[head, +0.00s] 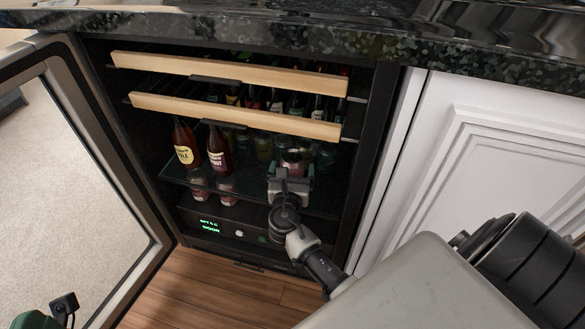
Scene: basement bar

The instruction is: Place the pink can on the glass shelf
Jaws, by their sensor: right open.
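The wine cooler stands open, and its glass shelf (240,194) holds bottles and cans. A pinkish can (293,158) stands at the shelf's right half, just beyond my right gripper and partly hidden by it. It looks upright, and its base is hidden. My right gripper (291,174) reaches into the cooler over the front of the glass shelf, with its open fingers at the can. Whether the fingers touch the can is not clear. My left gripper does not show.
Two bottles (217,150) stand left of my right gripper. Wooden-fronted racks (235,115) with several bottles hang above. The open glass door (70,170) is at left, a white cabinet (480,170) at right. The dark countertop (300,30) overhangs the top.

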